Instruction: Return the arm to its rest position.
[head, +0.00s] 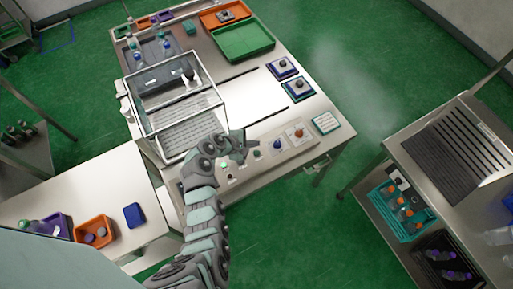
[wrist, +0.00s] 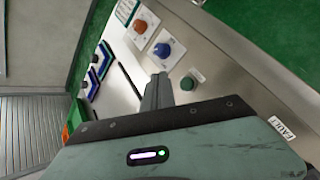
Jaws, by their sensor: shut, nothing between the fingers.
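My gripper (head: 241,143) is shut and empty in the head view. It hangs over the front control panel (head: 273,143) of the sleeve applicator, beside the glass-walled chamber (head: 178,100). In the wrist view the closed fingers of my gripper (wrist: 157,90) point toward the panel, near a green button (wrist: 188,82). A blue knob (wrist: 162,50) and an orange-red knob (wrist: 140,26) lie beyond the fingertips. I cannot tell how high the fingertips are above the panel. My arm reaches in from the bottom of the head view.
A left side table (head: 160,217) holds an orange bin (head: 80,231) and a blue tray (head: 134,215). A green tray (head: 243,41) lies at the back of the machine table. A right cart (head: 440,126) carries a dark ribbed plate (head: 457,160). Green floor is open between table and cart.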

